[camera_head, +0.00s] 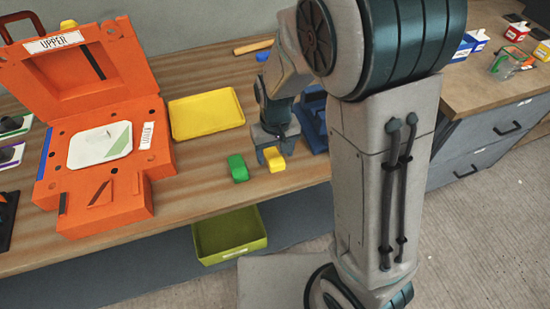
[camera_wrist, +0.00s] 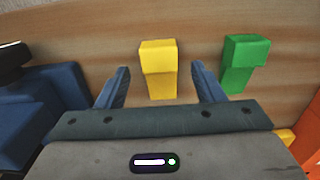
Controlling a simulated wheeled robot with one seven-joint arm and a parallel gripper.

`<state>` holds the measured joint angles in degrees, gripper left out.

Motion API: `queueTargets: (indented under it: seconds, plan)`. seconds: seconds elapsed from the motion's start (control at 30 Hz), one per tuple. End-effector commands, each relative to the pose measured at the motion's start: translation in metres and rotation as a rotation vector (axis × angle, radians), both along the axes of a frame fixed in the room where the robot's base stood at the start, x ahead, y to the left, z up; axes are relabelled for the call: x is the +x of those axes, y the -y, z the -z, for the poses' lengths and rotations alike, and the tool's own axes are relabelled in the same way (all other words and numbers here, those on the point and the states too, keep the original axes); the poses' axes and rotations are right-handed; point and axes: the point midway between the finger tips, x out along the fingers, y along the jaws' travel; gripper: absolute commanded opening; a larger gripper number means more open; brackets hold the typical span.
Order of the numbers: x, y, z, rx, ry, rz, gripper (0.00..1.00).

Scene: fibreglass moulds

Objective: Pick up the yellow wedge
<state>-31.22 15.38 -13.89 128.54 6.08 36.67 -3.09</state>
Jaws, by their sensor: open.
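The yellow wedge (camera_head: 274,159) sits on the wooden bench near its front edge, just by the fingers of my gripper (camera_head: 268,143). In the wrist view the yellow wedge (camera_wrist: 158,68) lies between the two open fingers of my gripper (camera_wrist: 160,80), with bench showing on both sides. The fingers do not appear to touch it. A green wedge (camera_head: 238,168) stands left of it in the head view. The green wedge also shows in the wrist view (camera_wrist: 243,62), outside the finger on the right.
An open orange mould (camera_head: 105,205) labelled UPPER and LOWER stands at left. A yellow tray (camera_head: 206,114) lies behind the wedges. A blue bin (camera_head: 314,125) is close to the right of my gripper. A lime bin (camera_head: 229,235) sits below the bench edge.

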Motion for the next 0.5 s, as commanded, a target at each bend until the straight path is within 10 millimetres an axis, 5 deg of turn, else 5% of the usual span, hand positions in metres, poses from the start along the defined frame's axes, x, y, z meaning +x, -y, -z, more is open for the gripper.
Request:
queueTargets:
  seconds: [0.17,0.43,0.5]
  plan:
    - [0.000,0.000,0.019,-0.001,-0.002,0.000,0.62]
    - [0.000,0.000,0.021,0.001,0.000,0.000,0.62]
    - [0.000,0.000,0.021,0.001,0.000,0.000,0.42]
